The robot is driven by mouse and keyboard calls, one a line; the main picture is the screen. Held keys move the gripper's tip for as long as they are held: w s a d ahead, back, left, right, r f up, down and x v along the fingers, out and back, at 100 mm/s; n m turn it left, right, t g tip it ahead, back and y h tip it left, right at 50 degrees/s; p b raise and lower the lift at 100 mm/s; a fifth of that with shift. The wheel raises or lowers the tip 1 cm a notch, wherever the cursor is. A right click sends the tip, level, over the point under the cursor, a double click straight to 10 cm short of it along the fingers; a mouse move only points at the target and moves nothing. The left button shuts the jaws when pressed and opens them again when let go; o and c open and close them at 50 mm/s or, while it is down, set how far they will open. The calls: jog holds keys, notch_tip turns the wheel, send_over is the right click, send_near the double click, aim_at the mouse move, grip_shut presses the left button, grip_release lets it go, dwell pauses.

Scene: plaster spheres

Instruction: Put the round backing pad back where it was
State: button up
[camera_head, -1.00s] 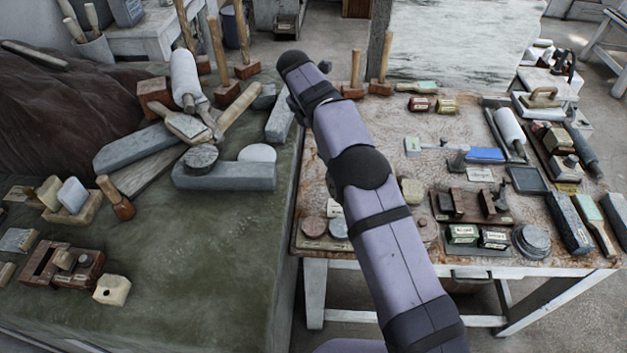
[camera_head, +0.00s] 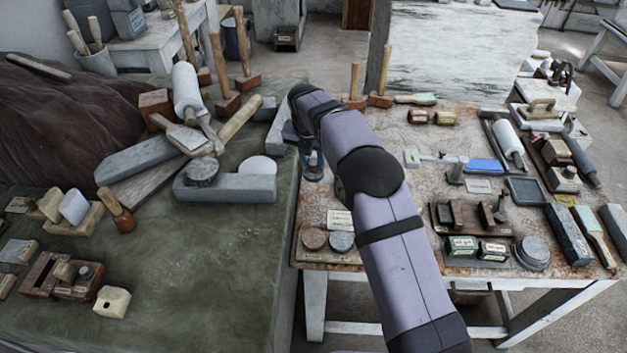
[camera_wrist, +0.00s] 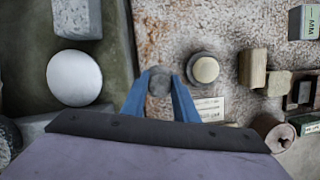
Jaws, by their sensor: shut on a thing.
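My gripper (camera_wrist: 159,84) is shut on a small round grey piece, which I take to be the round backing pad (camera_wrist: 159,80); its blue fingers stand on either side of it in the wrist view. In the head view my gripper (camera_head: 313,168) points down over the left edge of the right-hand table (camera_head: 395,130). The fingers' lower ends and the held piece are hard to make out there. Whether the piece touches the table, I cannot tell.
A white plaster sphere (camera_wrist: 75,78) lies left of my gripper; a cream round-topped piece (camera_wrist: 206,70) stands close on the right. A label card (camera_wrist: 208,108) lies near it. Reddish (camera_head: 313,239) and grey (camera_head: 341,242) discs sit at the table's front left. Tools crowd the right side.

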aim_at(312, 168)
jog(key=shift+f+p, duration=1.05)
jog(key=shift+f, duration=2.45)
jog(key=shift+f, duration=0.2)
jog(key=o, duration=1.1)
jog(key=shift+r, duration=0.1)
jog(key=b+v, duration=0.3)
jog(key=v, duration=0.9)
jog(key=shift+r, duration=0.15)
